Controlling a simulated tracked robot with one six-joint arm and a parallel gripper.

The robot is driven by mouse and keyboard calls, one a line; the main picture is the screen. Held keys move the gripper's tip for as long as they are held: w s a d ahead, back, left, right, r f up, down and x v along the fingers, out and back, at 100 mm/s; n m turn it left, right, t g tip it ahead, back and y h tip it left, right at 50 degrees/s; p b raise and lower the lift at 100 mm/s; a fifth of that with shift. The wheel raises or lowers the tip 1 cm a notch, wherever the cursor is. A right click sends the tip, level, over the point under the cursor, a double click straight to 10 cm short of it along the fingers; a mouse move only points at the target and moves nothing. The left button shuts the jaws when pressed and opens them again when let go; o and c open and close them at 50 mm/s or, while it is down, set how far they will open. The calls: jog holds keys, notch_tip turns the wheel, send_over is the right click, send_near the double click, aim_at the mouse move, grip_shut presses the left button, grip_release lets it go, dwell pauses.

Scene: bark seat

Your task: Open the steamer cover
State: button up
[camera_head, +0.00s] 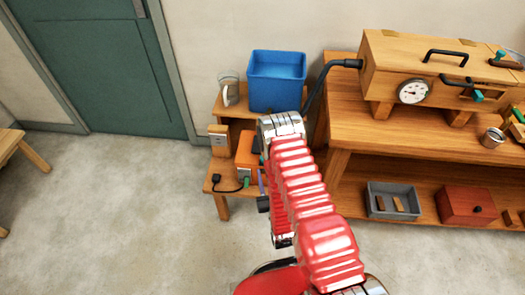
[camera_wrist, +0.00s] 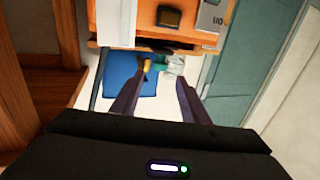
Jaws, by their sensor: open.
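The steamer is a long wooden box (camera_head: 440,65) on the wooden bench at the upper right of the head view. Its lid has a black bar handle (camera_head: 445,54) on top and looks closed. A round dial (camera_head: 412,92) and a green-tipped black lever (camera_head: 462,87) are on its front. A dark hose (camera_head: 322,82) joins its left end. I cannot make out the steamer in the wrist view. My gripper (camera_wrist: 158,92) shows there with two dark fingers apart and nothing between them. My red arm hides part of the head view, and the gripper is not clear there.
A blue bin (camera_head: 277,80) and a glass jar (camera_head: 229,88) stand on the small wooden stand, left of the bench. An orange box (camera_head: 248,151) is lower on it. A grey tray (camera_head: 393,201) and red box (camera_head: 466,206) are on the lower shelf.

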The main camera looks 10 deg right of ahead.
jog(key=w, duration=1.2)
jog(key=shift+w, duration=0.4)
grip_shut()
